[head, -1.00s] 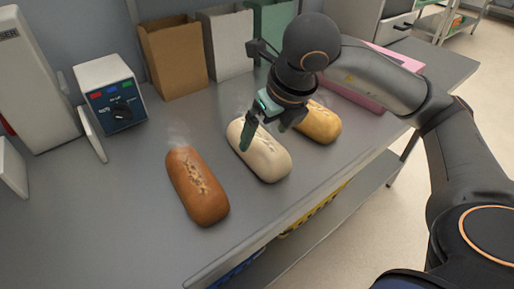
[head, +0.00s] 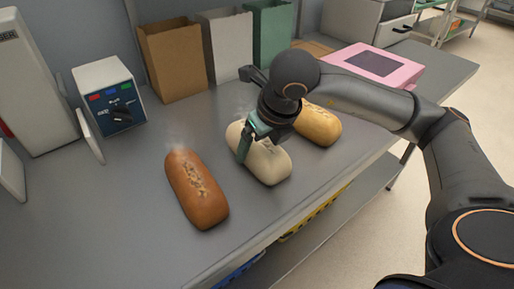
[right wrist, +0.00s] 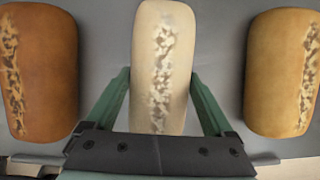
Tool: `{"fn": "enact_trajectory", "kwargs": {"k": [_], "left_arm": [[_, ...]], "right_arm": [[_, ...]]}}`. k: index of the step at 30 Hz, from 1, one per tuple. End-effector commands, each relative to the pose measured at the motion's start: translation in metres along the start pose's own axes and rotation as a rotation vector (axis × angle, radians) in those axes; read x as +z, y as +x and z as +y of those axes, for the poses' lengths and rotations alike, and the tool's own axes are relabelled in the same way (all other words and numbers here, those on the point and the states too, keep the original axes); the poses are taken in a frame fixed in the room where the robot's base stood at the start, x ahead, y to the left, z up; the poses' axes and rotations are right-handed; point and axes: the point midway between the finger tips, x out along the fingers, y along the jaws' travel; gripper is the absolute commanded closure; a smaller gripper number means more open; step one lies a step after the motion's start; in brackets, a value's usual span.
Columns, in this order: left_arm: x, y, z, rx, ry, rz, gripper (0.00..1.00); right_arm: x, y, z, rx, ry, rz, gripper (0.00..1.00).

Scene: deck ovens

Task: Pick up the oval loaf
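Three long rounded loaves lie in a row on the grey steel table: a brown one (head: 196,190), a pale cream one (head: 267,163) and a golden one (head: 319,125). All are similar in shape, so I cannot tell by outline which is called oval. My right gripper (head: 258,141) is low over the cream loaf and hides part of it. In the right wrist view, its green fingers (right wrist: 160,90) straddle the cream loaf (right wrist: 145,55), open, with a small gap on each side. The brown loaf (right wrist: 38,75) and golden loaf (right wrist: 280,75) lie outside the fingers. My left gripper is out of view.
Brown (head: 172,62), white (head: 228,45) and green (head: 270,30) paper bags stand at the back. A control box (head: 108,95) is at left. A pink box (head: 375,66) lies at right. The table's front is clear.

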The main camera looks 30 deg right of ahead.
Motion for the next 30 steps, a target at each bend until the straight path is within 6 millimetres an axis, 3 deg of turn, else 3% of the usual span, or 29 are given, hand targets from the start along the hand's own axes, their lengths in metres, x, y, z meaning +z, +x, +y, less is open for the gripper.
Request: {"fn": "enact_trajectory", "kwargs": {"k": [2,14,23,30], "left_arm": [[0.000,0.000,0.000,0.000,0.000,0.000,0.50],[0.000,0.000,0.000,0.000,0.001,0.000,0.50],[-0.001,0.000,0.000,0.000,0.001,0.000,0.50],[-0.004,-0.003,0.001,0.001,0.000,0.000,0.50]], "right_arm": [[0.000,0.000,0.000,0.001,0.000,-0.001,0.37],[0.000,-0.001,0.000,0.001,0.000,-0.001,0.82],[0.002,-0.003,0.000,0.001,0.000,-0.003,0.83],[0.012,-0.026,0.000,0.000,0.001,-0.006,0.83]]}}
